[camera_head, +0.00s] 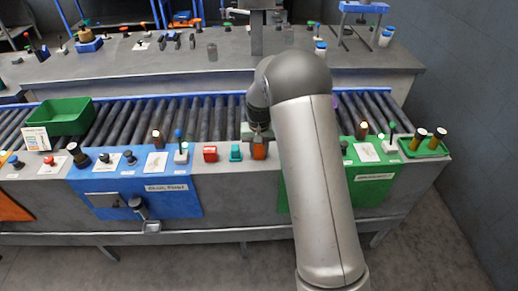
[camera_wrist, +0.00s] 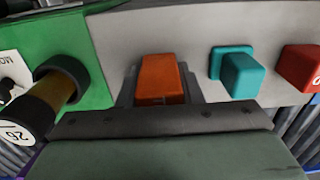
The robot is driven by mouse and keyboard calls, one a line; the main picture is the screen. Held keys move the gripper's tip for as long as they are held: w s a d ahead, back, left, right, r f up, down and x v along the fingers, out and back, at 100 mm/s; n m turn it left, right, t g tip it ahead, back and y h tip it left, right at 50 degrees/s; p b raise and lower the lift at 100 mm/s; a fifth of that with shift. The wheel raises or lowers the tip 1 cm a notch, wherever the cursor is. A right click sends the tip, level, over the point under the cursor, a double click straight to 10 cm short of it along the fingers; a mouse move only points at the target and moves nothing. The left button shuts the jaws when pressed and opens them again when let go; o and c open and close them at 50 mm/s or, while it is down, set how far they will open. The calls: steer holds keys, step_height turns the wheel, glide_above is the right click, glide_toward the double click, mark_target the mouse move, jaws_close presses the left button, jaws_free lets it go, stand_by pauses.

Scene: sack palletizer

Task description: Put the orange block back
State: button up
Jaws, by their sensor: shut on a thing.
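The orange block (camera_head: 259,152) is at the front ledge of the conveyor, to the right of the teal block (camera_head: 235,152) and the red block (camera_head: 210,154). My gripper (camera_head: 258,143) is over it from above, shut on it. In the wrist view the orange block (camera_wrist: 160,80) sits between my grey fingers (camera_wrist: 160,92). The teal block (camera_wrist: 238,72) and the red block (camera_wrist: 301,67) are apart from it, to the right in that view. I cannot tell whether the orange block touches the ledge; its lower side is hidden.
Rollers (camera_head: 205,110) run behind the ledge, with a green bin (camera_head: 62,118) at left. A blue panel (camera_head: 128,196) and a green panel (camera_head: 378,180) flank the blocks. A dark-gold knob (camera_wrist: 60,90) is close beside my gripper in the wrist view.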

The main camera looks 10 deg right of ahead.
steer(key=o, duration=1)
step_height(320, 180, up, 12)
steer(key=shift+r+b, duration=0.1)
steer(key=shift+b, duration=0.25)
steer(key=s, duration=1.1)
steer(key=s+n, duration=0.1)
steer(key=s, duration=1)
steer(key=s+a+n, duration=0.1)
steer(key=s, duration=1.1)
steer(key=shift+s+r, duration=0.1)
steer(key=shift+r, duration=0.3)
